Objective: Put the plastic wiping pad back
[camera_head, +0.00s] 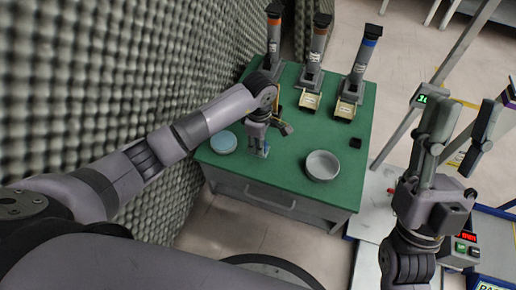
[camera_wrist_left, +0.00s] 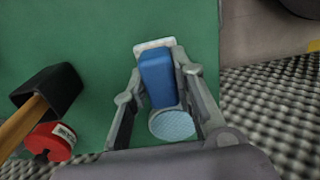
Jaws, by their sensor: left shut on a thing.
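The plastic wiping pad looks like a blue block on a pale, whitish base (camera_wrist_left: 157,75). It stands between the two fingers of my left gripper (camera_wrist_left: 160,88) in the left wrist view, and the fingers are shut on it. In the head view my left gripper (camera_head: 258,148) points down at the green tabletop, with a bit of the pad (camera_head: 264,152) showing at its tips. I cannot tell whether the pad touches the table. My right gripper (camera_head: 464,105) is open and empty at the right, away from the table, fingers up.
A light blue round dish (camera_head: 222,142) lies left of my left gripper on the green table (camera_head: 290,180). A grey bowl (camera_head: 322,165) and a small black block (camera_head: 355,143) are right. A hammer (camera_wrist_left: 48,92) and red roll (camera_wrist_left: 52,140) lie near. Tall dispensers (camera_head: 358,75) stand behind.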

